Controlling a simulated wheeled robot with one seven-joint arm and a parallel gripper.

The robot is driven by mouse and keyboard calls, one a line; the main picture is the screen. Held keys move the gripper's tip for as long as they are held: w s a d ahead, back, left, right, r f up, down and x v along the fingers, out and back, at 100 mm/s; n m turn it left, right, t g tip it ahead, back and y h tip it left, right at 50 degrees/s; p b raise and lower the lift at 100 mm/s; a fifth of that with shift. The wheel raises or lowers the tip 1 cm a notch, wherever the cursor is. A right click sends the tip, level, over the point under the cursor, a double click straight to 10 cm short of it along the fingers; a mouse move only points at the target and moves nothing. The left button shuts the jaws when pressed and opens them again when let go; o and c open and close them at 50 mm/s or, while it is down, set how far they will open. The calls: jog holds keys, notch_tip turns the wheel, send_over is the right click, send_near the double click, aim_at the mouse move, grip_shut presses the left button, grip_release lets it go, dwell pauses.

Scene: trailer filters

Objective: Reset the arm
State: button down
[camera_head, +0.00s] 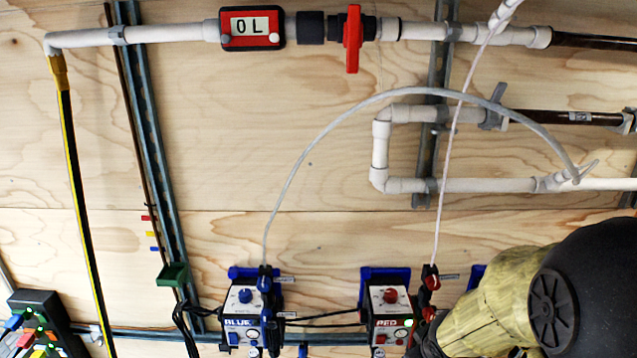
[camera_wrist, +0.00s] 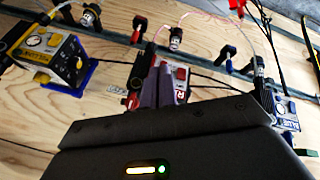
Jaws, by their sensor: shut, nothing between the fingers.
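My gripper (camera_wrist: 166,88) shows in the wrist view as two narrow purplish-grey fingers, shut and empty, beyond the dark gripper body with its small lit display. The fingers overlap the view of the red-marked pump box; I cannot tell whether they touch it. In the head view my arm comes in at the lower right, with a black joint and a yellowish sleeve. It reaches left towards the red pump box (camera_head: 389,318). The gripper's fingertips cannot be made out clearly there.
A blue pump box (camera_head: 243,314) stands left of the red one; a yellow box (camera_wrist: 42,58) shows in the wrist view. Thin hoses rise to white pipes with a red valve handle (camera_head: 353,38) and a meter (camera_head: 252,28). The mid-left plywood is mostly clear.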

jog(key=s+a+m+g+y, duration=0.1)
jog(key=s+a+m+g, duration=0.1)
jog(key=s+a+m, duration=0.3)
jog(key=shift+s+a+f+g, duration=0.15)
jog(key=shift+s+a+g, duration=0.2)
jog(key=shift+s+g, duration=0.1)
dwell(0.8)
